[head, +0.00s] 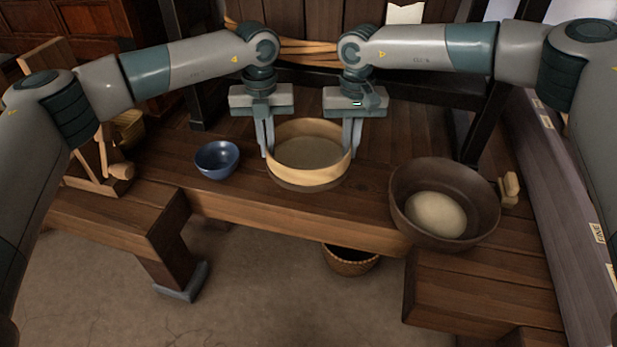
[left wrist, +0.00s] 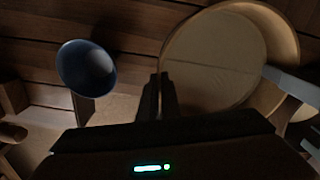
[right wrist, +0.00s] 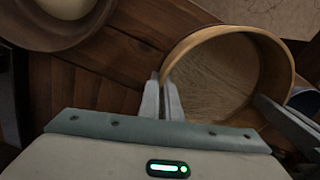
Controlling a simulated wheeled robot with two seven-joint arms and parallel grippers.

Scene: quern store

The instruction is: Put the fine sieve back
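The sieve (head: 308,178), a round pale wooden hoop with a beige mesh floor, is level at the middle of the wooden bench. A darker round edge shows beneath it; I cannot tell whether the sieve touches the bench. My left gripper (head: 267,152) is at its left side, with its narrow fingers astride the rim. My right gripper (head: 351,157) is at its right side in the same way. Both look shut on the rim. The sieve also shows in the left wrist view (left wrist: 215,60) and the right wrist view (right wrist: 225,75).
A blue bowl (head: 217,160) stands left of the sieve. A large brown bowl (head: 470,225) with a pale mound stands right, beside a small wooden block (head: 510,188). A basket (head: 350,262) sits below the bench. A grey ledge at far right bears a "FINE" label (head: 600,232).

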